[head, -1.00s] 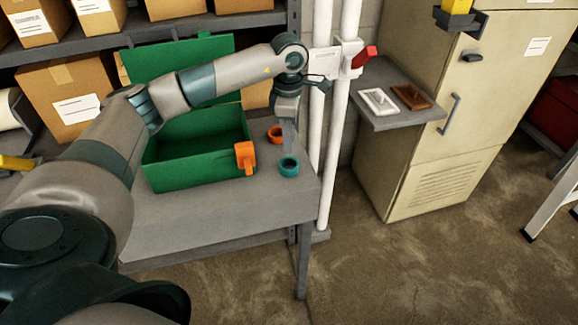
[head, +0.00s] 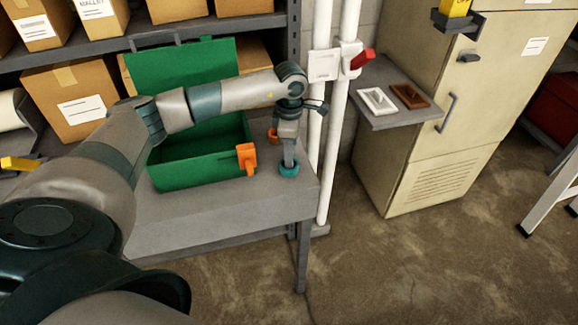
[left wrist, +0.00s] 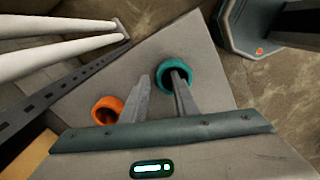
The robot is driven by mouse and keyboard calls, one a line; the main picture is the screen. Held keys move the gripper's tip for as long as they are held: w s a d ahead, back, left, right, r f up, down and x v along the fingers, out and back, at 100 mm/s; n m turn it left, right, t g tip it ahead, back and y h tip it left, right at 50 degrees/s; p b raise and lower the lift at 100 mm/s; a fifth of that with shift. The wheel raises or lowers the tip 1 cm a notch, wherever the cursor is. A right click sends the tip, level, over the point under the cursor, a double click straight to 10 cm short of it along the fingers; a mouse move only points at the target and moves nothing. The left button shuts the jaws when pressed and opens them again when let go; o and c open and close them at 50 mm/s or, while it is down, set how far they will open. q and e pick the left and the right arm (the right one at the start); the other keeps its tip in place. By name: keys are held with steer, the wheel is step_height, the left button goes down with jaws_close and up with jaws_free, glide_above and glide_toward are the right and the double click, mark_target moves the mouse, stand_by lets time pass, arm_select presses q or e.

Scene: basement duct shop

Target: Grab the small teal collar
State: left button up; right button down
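The small teal collar (head: 289,171) lies on the grey bench near its right front corner; it is a short open ring. My left gripper (head: 288,163) is down at it, pointing downward. In the left wrist view the teal collar (left wrist: 191,73) shows ahead of the fingers (left wrist: 159,77). One finger appears to reach into its hole and the other is outside on the left, with a gap between them. I cannot tell whether either finger touches the ring. My right gripper is not in view.
An orange ring (head: 273,135) lies farther back, also in the left wrist view (left wrist: 107,109). A green case (head: 200,172) with an orange latch (head: 247,157) stands open to the left. White pipes (head: 333,150) rise just right of the bench (head: 200,222).

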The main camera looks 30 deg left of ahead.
arm_select(q)
jaws_close()
steer(key=shift+r, duration=0.1)
steer(key=shift+r+b, duration=0.5)
steer(key=shift+b, duration=0.05)
step_height(320, 180, up, 2)
steer(key=shift+r+b, duration=0.15)
steer(key=shift+b, duration=0.65)
steer(key=d+r+b, duration=0.4)
steer(key=d+r, duration=0.3)
steer(key=d, duration=0.4)
steer(key=shift+d+r+b, duration=0.3)
steer(key=shift+d, duration=0.05)
